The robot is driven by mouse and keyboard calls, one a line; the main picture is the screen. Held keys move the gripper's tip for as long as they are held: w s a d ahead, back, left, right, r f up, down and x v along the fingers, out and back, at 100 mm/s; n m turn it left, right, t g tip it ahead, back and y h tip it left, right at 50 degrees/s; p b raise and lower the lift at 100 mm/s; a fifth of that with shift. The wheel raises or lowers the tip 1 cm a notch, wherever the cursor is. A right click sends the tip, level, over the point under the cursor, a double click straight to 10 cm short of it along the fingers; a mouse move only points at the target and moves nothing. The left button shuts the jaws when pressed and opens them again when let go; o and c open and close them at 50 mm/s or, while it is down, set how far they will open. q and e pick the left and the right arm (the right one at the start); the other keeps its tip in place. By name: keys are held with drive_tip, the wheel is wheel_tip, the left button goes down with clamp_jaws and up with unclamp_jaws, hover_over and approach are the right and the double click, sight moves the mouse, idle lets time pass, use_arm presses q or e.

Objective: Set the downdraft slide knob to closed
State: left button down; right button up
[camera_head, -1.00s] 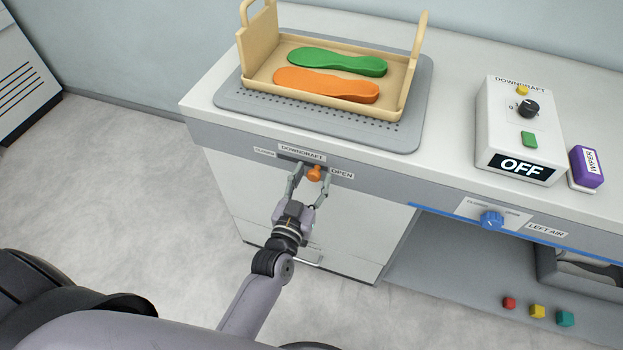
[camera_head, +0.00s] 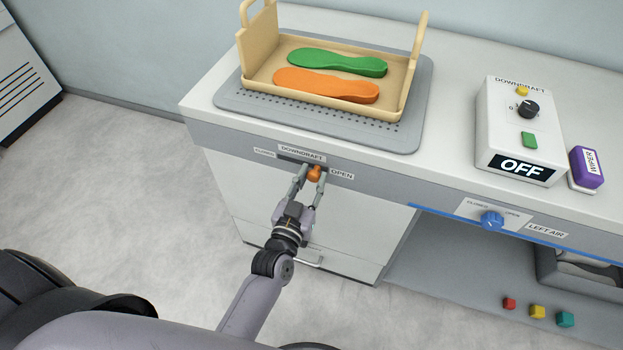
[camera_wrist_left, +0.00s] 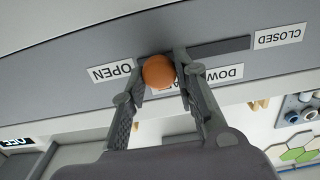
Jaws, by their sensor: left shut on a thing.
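The orange downdraft slide knob (camera_head: 315,173) sits at the OPEN end of its dark slot (camera_head: 290,159) on the bench's front panel. The slot runs left toward the CLOSED label (camera_head: 264,152), and the OPEN label (camera_head: 342,174) is just right of the knob. My left gripper (camera_head: 311,178) is shut on the knob. In the left wrist view the knob (camera_wrist_left: 159,72) is between the two fingers (camera_wrist_left: 160,80), and the empty slot (camera_wrist_left: 220,48) stretches toward the CLOSED label (camera_wrist_left: 278,36). My right gripper is not in view.
A tan tray (camera_head: 262,75) with a green and an orange insole stands on the grey perforated mat (camera_head: 235,98) above. A control box (camera_head: 540,120) reading OFF, a purple wiper box (camera_head: 586,168) and a blue left air knob (camera_head: 491,221) are to the right. Floor at left is clear.

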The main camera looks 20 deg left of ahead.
sight(285, 157)
use_arm(q)
drive_tip(key=a+p, duration=0.1)
drive_tip(key=a, duration=0.7)
drive_tip(key=shift+w+a, duration=0.15)
drive_tip(key=shift+a, duration=0.1)
drive_tip(key=c, duration=1.7)
unclamp_jaws()
drive_tip(key=o, duration=0.4)
drive_tip(key=shift+a, duration=0.1)
drive_tip(key=shift+c, duration=0.2)
drive_tip(key=shift+o, duration=0.3)
